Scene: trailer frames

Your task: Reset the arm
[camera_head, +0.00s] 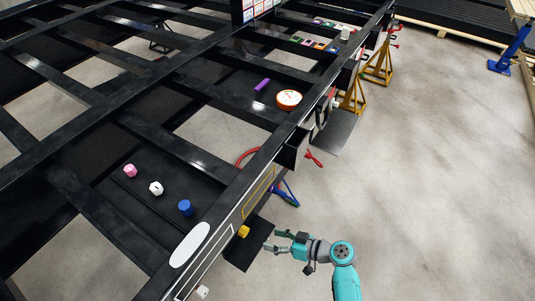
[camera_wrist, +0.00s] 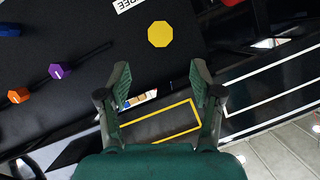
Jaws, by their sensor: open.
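My gripper (camera_head: 277,243) is at the lower middle of the head view, beside the long black trailer frame (camera_head: 205,218). In the wrist view my gripper (camera_wrist: 160,85) has its two fingers spread wide with nothing between them. A yellow piece (camera_head: 243,231) is to the left of my gripper, close to the frame's edge. In the wrist view a yellow octagonal piece (camera_wrist: 161,34) lies on a dark surface beyond the fingertips. My teal arm comes up from the lower right of the head view.
A pink piece (camera_head: 130,171), a white piece (camera_head: 156,188) and a blue piece (camera_head: 185,208) stand on a black panel in the frame. An orange round dial (camera_head: 289,99) and a purple piece (camera_head: 262,85) lie farther up. Yellow stands (camera_head: 354,96) are beyond.

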